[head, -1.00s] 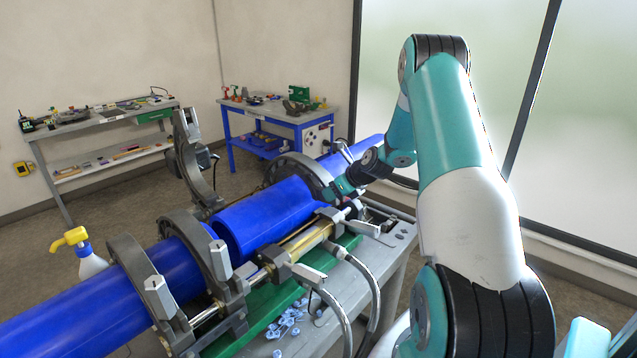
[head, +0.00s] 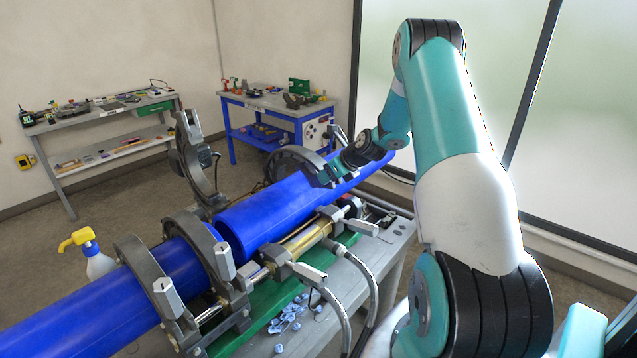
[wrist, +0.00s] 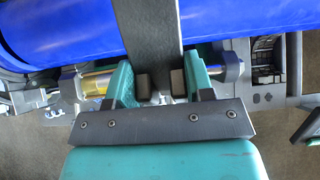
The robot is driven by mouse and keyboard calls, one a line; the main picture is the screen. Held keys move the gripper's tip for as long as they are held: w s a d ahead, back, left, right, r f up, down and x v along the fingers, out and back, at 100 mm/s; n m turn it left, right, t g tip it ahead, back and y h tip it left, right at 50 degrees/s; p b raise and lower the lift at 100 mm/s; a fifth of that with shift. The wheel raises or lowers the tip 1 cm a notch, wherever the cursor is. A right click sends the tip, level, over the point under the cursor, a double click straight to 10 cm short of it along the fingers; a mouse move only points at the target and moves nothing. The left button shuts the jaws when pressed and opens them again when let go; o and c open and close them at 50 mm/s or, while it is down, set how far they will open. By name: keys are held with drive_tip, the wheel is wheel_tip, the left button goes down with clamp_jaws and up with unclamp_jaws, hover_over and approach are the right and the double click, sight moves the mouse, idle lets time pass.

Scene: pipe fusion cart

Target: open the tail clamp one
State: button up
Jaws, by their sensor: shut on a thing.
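The tail clamp's dark grey upper half-ring (head: 287,159) is partly raised at the far part of the blue pipe (head: 262,212). My gripper (head: 327,176) is shut on its near end. In the wrist view the half-ring (wrist: 149,32) runs as a dark band up from between my two fingers (wrist: 160,86), across the pipe. The exact contact of the pads is partly hidden by the fingers and palm.
Another half-ring (head: 192,160) stands open to the left. Two nearer clamps, one of them here (head: 143,280), are around the left pipe. Hoses (head: 357,285) hang at the cart's near side. A yellow-topped bottle (head: 91,256) stands behind the pipe.

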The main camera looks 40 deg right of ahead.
drive_tip(key=w+r+p, duration=0.1)
drive_tip(key=r+p, duration=0.1)
drive_tip(key=r, duration=0.1)
drive_tip(key=w+r+p, duration=0.1)
drive_tip(key=shift+w+a+r, duration=0.1)
drive_tip(key=shift+w+r, duration=0.2)
drive_tip(key=shift+r, duration=0.05)
drive_tip(key=shift+w, duration=0.1)
drive_tip(key=shift+w+a+r+p, duration=0.1)
drive_tip(key=shift+w+r+p, duration=0.15)
drive_tip(key=shift+w+r, duration=0.7)
drive_tip(key=shift+w+a+r+p, duration=0.1)
drive_tip(key=shift+w+r+p, duration=0.1)
drive_tip(key=shift+w+r, duration=0.65)
drive_tip(key=shift+s+r, duration=0.1)
drive_tip(key=shift+r, duration=0.1)
drive_tip(key=shift+w+r, duration=0.35)
drive_tip(key=shift+w, duration=0.05)
drive_tip(key=shift+w+a+r, duration=0.1)
drive_tip(key=shift+w+r, duration=1.15)
drive_tip(key=shift+w, duration=0.3)
